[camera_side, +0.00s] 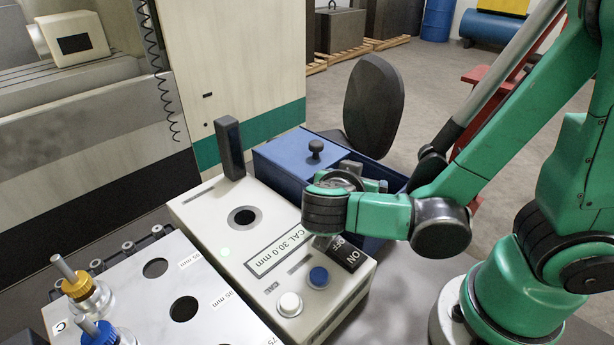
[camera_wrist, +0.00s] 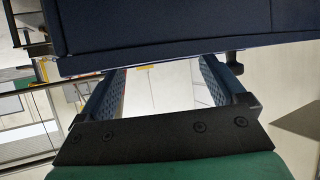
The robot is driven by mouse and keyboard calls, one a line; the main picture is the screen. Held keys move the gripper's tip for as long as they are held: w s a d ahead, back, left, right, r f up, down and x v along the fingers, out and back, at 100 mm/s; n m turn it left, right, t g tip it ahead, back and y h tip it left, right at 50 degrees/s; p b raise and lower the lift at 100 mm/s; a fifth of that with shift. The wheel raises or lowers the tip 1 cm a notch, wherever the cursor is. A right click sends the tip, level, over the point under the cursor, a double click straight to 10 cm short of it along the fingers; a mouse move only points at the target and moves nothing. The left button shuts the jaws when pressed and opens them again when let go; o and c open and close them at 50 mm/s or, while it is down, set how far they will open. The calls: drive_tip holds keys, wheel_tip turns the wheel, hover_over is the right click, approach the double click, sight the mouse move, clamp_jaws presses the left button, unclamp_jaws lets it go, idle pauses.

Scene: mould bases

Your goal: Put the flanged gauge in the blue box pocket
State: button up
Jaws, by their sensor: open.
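The blue box (camera_side: 285,170) stands behind the beige calibration unit in the side view; its left part has a lid with a black knob, and its right part is partly hidden by my wrist. My gripper (camera_wrist: 162,68) is open, with nothing between its fingers in the wrist view, and a dark blue box wall (camera_wrist: 180,35) crosses beyond the fingertips. In the side view the fingers are mostly hidden. Two gauges stand at lower left on the metal plate: one with a gold collar (camera_side: 77,287), one with a blue collar (camera_side: 98,333). I cannot tell which is the flanged gauge.
The beige calibration unit (camera_side: 190,212) has a round hole, buttons, an ON/OFF switch and an upright dark post (camera_side: 229,150). The metal plate (camera_side: 128,300) has labelled holes. A dark chair back (camera_side: 374,103) stands behind the box. Grey table is clear at lower right.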

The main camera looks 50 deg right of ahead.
drive_tip(key=v, duration=0.5)
drive_tip(key=shift+s+a+r, duration=0.15)
drive_tip(key=shift+a, duration=0.05)
idle(0.5)
